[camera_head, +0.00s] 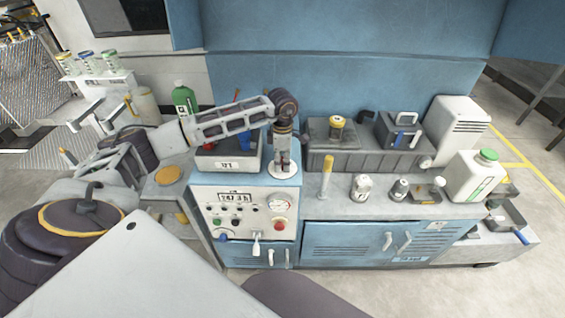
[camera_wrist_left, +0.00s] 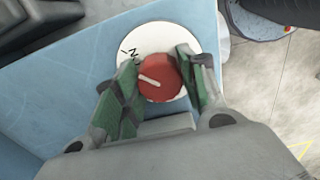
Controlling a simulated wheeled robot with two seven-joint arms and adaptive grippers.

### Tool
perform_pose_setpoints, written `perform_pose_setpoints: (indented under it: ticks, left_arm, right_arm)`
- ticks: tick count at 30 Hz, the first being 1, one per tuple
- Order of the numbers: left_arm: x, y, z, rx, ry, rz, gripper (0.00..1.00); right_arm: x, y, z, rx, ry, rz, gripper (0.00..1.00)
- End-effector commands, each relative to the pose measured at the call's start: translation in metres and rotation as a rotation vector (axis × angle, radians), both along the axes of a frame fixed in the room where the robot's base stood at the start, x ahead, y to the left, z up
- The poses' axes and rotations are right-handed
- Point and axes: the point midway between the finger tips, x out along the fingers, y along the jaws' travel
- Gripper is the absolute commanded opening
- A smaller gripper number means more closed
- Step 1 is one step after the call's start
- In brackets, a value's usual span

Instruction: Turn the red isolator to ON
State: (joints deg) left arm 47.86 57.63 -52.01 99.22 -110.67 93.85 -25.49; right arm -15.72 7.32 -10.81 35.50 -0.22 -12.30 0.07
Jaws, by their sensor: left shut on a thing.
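The red isolator knob (camera_wrist_left: 158,88) has a white pointer line and sits on a round white dial plate (camera_wrist_left: 150,32) in the left wrist view. The pointer runs to the left and slightly up. Partly readable black lettering, including an N, lies at the dial's upper left. My left gripper (camera_wrist_left: 157,76) has its green-padded fingers on both sides of the knob, shut on it. In the head view my left gripper (camera_head: 283,163) points down onto the top of the blue cabinet, at its right side; the knob is hard to make out there. My right gripper is out of view.
The blue cabinet's white front panel (camera_head: 243,208) carries a gauge, buttons and a lever. A green bottle (camera_head: 184,98) stands behind. A bench (camera_head: 340,208) with several containers, including a white jug (camera_head: 474,178), is on the right.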

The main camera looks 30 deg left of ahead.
Motion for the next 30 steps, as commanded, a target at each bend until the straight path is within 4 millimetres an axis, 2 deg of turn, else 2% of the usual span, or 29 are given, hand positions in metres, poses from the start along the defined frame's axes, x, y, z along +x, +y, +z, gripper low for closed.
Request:
perform_pose_setpoints:
  ticks: [11, 12, 16, 23, 26, 30]
  left_arm:
    - [0.001, 0.000, 0.001, 0.002, -0.003, -0.006, 0.17]
    - [0.001, 0.000, 0.001, 0.002, -0.003, -0.006, 0.46]
    - [0.000, 0.000, 0.001, 0.001, -0.002, -0.005, 0.63]
    - [0.000, 0.000, 0.001, 0.001, -0.001, -0.005, 0.63]
    - [0.000, 0.000, 0.001, 0.001, -0.001, -0.005, 0.63]
    - [0.000, 0.000, 0.005, 0.001, -0.001, -0.005, 0.63]
  right_arm:
    - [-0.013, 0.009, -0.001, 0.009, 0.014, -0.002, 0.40]
    - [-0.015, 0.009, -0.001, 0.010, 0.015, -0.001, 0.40]
    - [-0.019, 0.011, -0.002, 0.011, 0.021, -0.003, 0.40]
    - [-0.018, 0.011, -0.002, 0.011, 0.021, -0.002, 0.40]
    - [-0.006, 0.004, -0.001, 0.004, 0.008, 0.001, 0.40]
    - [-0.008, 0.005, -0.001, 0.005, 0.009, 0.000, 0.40]
